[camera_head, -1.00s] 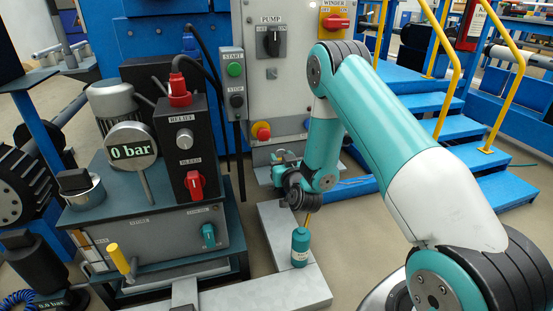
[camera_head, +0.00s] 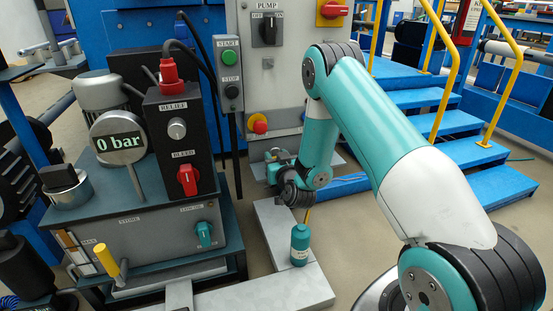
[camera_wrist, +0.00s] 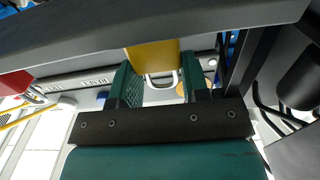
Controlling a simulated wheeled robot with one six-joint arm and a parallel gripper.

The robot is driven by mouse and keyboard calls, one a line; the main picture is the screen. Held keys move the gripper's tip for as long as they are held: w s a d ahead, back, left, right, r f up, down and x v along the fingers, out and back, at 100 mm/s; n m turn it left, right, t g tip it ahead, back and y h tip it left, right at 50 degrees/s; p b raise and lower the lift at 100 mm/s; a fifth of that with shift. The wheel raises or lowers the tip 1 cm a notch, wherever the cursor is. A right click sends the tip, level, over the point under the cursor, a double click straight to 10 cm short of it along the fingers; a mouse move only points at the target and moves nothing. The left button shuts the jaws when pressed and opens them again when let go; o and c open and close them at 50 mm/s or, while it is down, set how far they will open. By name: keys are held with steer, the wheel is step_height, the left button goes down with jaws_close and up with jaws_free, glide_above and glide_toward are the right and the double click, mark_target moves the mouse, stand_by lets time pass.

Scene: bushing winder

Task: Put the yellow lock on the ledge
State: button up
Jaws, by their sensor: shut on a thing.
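The yellow lock (camera_wrist: 152,56) shows in the wrist view between the two green fingers of my gripper (camera_wrist: 159,82). My gripper is shut on it. Its pale metal shackle lies toward the palm, and the far end of its yellow body is cut off by a dark beam in the picture. In the head view my gripper (camera_head: 272,172) is small, at the lower front of the grey cabinet, and the lock cannot be made out there. A narrow grey ledge (camera_head: 334,161) seems to run along the cabinet's foot; I cannot tell whether the lock touches it.
A red lock (camera_wrist: 18,84) with a shackle is at the left of the wrist view. A dark beam (camera_wrist: 150,22) crosses its top. In the head view a teal bottle (camera_head: 300,246) stands on a pale plinth (camera_head: 280,290). Blue steps (camera_head: 430,125) are right; the gauge unit (camera_head: 150,230) is left.

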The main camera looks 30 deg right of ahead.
steer(key=o, duration=1)
steer(key=shift+o, duration=0.2)
steer(key=shift+r, duration=0.1)
steer(key=p+v, duration=0.3)
steer(key=v, duration=0.9)
steer(key=shift+p, duration=0.3)
